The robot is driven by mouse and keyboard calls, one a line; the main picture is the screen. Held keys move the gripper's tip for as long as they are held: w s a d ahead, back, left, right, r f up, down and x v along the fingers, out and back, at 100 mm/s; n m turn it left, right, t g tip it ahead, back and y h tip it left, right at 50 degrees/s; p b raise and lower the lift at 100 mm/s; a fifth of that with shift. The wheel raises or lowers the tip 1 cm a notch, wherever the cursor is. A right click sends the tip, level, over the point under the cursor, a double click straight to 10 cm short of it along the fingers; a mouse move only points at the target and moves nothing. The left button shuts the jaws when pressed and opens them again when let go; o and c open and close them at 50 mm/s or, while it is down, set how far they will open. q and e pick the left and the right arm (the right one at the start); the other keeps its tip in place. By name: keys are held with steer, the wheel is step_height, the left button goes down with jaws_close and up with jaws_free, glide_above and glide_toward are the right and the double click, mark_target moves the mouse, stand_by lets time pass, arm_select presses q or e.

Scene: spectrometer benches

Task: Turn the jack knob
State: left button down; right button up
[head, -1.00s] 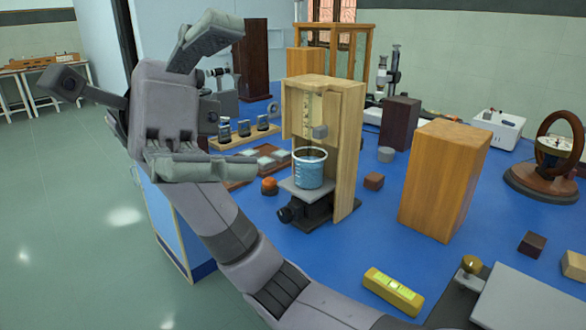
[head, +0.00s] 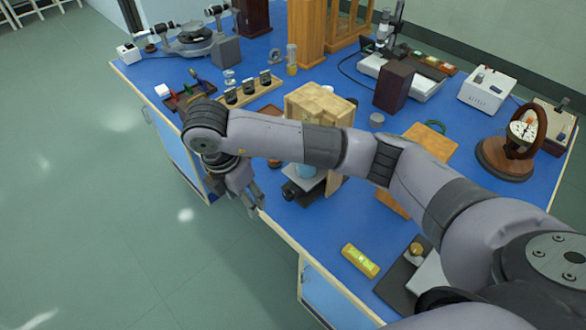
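The lab jack (head: 308,191) stands near the bench's front edge, with its dark knob (head: 288,191) on the left side facing the front. The blue-filled beaker (head: 305,171) sits on the jack's plate, mostly hidden behind my arm. The wooden stand (head: 318,101) rises behind it; my forearm hides its middle. My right gripper (head: 256,205) is left of the knob, near the bench's front edge, pointing down. Its fingers look apart and empty, with a gap between them and the knob. My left gripper is out of view.
My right arm crosses above the bench. A yellow level (head: 360,261) lies at the front. A slide rack (head: 250,92) lies behind the gripper. Open floor is left of the bench.

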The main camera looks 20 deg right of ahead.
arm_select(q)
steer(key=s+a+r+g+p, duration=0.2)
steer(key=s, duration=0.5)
arm_select(e)
steer(key=w+d+r+m+t+h, duration=0.2)
steer(key=w+d, duration=0.1)
steer(key=d, duration=0.3)
steer(key=b, duration=0.7)
glide_above(286, 197)
steer(key=s+a, duration=0.2)
steer(key=a, duration=0.1)
steer(key=shift+m, duration=0.3)
steer(key=f, duration=1.1)
steer(key=shift+w+d+f, duration=0.15)
steer(key=shift+w, duration=0.1)
steer(key=x, duration=0.4)
steer(key=shift+w+d+f+p, duration=0.1)
steer(key=shift+d+f+p, duration=0.05)
steer(key=shift+d+p, duration=0.25)
steer(key=shift+w+d+f, duration=0.1)
steer(key=shift+f, duration=0.35)
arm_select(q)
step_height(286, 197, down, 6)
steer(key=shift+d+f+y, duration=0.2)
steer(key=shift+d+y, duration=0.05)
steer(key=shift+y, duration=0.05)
arm_select(e)
steer(key=shift+c, duration=0.5)
